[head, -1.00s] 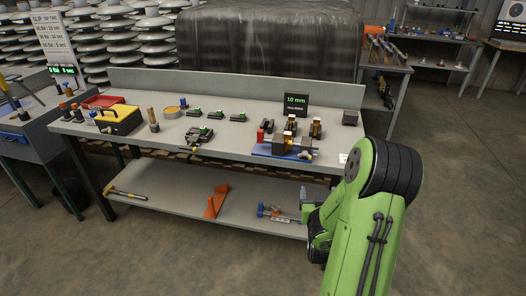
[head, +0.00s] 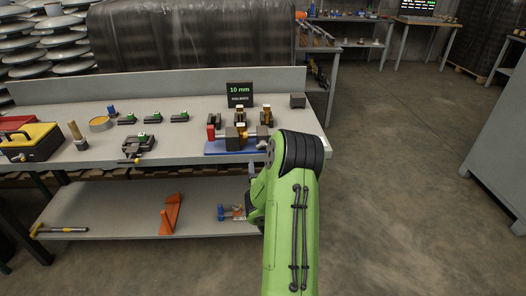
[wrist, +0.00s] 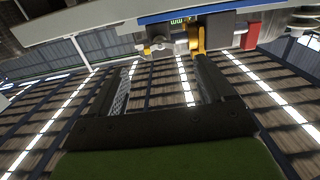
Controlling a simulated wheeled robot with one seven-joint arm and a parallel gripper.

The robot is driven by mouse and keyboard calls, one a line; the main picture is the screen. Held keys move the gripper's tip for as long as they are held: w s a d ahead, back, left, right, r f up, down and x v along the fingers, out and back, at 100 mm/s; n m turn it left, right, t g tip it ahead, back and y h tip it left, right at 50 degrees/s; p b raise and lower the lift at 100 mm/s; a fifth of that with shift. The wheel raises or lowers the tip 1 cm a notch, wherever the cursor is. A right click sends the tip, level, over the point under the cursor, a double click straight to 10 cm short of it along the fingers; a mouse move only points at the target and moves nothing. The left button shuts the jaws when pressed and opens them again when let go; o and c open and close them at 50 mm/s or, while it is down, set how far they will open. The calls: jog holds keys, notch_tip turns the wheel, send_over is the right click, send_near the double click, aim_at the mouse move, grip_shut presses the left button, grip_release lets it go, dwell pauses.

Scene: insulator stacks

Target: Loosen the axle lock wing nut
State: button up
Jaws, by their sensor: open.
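A fixture with a blue base (head: 222,148), a red block (head: 211,132) and dark and brass-coloured blocks sits on the bench near its front edge. My arm hides its right end in the head view. The wrist view, which appears rolled over, shows the blue base (wrist: 185,11), a yellow part (wrist: 196,38) and a small yellow-tipped part (wrist: 147,50). I cannot tell which part is the wing nut. My gripper (wrist: 163,72) is open and looks empty, below and in front of the fixture. The yellow part appears near one fingertip; contact cannot be told.
The grey bench (head: 185,157) has a front edge close to my gripper. A "10 mm" sign (head: 240,92) stands behind the fixture. Floor on the right is clear.

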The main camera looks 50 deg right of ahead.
jog(key=p+x, duration=0.8)
jog(key=shift+w+d+p, duration=0.2)
jog(key=shift+p, duration=0.1)
jog(key=shift+r, duration=0.15)
jog(key=c, duration=1)
jog(key=shift+c, duration=0.2)
